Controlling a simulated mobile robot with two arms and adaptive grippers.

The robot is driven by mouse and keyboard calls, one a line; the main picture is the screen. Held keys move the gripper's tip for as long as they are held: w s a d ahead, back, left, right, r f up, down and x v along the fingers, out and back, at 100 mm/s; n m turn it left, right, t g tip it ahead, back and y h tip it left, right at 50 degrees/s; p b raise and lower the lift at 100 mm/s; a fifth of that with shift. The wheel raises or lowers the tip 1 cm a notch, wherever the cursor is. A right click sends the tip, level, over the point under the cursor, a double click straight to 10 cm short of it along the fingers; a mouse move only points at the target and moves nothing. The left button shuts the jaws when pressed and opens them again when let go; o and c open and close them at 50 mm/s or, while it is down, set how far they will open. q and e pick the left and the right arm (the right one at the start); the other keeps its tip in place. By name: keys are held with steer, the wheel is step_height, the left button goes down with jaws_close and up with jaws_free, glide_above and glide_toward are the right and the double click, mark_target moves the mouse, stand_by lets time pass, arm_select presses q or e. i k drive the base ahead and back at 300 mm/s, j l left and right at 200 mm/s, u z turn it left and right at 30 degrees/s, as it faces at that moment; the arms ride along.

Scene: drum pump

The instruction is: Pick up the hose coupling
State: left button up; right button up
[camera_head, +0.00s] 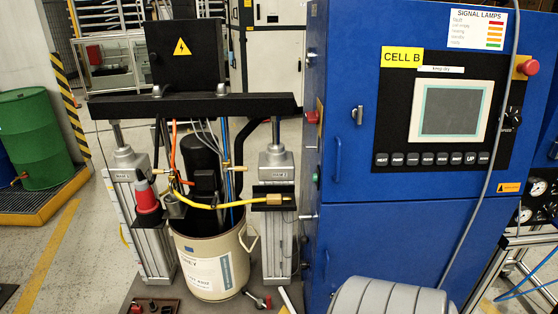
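The hose coupling (274,199) looks like a small brass block at the right end of a yellow hose (222,210). It sits at a small black shelf (264,189) on the right post of the pump frame. The yellow hose sags leftward from it, across the front of the pump, over an open beige drum (208,262). Whether the coupling lies loose or is fastened there I cannot tell. Neither of my grippers shows in this view.
A blue cabinet (375,225) with a control panel stands close right of the coupling. A red cone-shaped object (146,198) is on the left post. A green barrel (35,140) stands far left. A grey ribbed rounded shape (390,298) fills the bottom right.

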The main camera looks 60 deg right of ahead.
mark_target(272, 200)
steer(key=z, duration=1.9)
steer(key=i+j, duration=0.1)
steer(key=j, duration=0.3)
steer(key=i+j, duration=0.1)
steer(key=j, duration=0.35)
steer(key=i+l+z, duration=0.05)
